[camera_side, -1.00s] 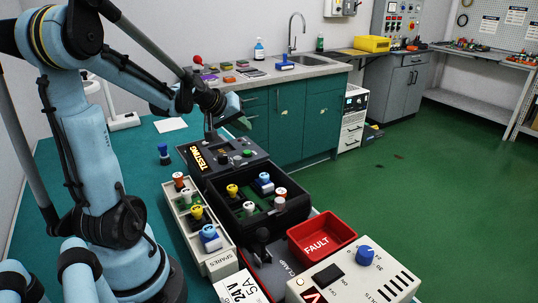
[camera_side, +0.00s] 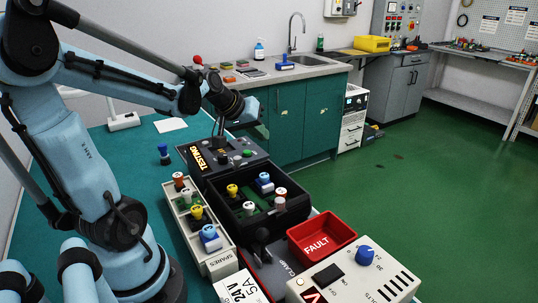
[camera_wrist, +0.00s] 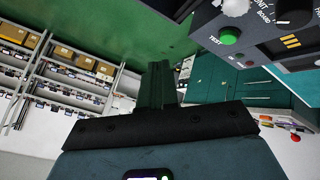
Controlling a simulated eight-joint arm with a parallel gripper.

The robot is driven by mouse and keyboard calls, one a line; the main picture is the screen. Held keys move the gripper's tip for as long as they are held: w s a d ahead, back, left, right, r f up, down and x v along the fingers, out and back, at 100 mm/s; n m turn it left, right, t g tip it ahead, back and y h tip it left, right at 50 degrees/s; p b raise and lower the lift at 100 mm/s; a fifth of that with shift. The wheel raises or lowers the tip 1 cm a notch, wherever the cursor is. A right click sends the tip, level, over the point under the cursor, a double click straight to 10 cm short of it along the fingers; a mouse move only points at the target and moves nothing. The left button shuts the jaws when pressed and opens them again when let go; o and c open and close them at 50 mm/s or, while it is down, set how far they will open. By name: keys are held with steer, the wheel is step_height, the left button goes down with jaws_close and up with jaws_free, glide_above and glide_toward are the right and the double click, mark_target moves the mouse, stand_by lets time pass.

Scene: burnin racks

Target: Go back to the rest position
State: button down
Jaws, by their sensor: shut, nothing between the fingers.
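My gripper (camera_side: 218,130) hangs in the air over the back of the black testing box, pointing down, with its fingers together and empty. It also shows in the wrist view (camera_wrist: 157,85), where its fingers are together. The testing box (camera_side: 196,183) stands on the teal bench, with a control panel at its back and an open bay holding several coloured plugs. The panel's green test button (camera_wrist: 230,35) shows in the wrist view. I cannot tell the exact height of the fingertips above the panel.
A spares tray (camera_side: 222,263) with several plugs stands left of the box. A red fault bin (camera_side: 322,236) and a beige volts unit (camera_side: 378,285) are in front right. A blue plug (camera_side: 164,153) stands alone on the bench. A sink counter (camera_side: 325,68) is behind.

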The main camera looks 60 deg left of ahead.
steer(key=s+d+m, duration=0.2)
steer(key=d, duration=0.4)
steer(key=s+d+f+m, duration=0.1)
steer(key=s+d+m, duration=0.1)
steer(key=d, duration=0.3)
steer(key=s+d+m+g, duration=0.1)
steer(key=s+d+m, duration=0.2)
steer(key=d, duration=0.3)
steer(key=shift+d+f+m+h, duration=0.15)
steer(key=shift+d+m+h, duration=0.25)
steer(key=shift+m, duration=0.3)
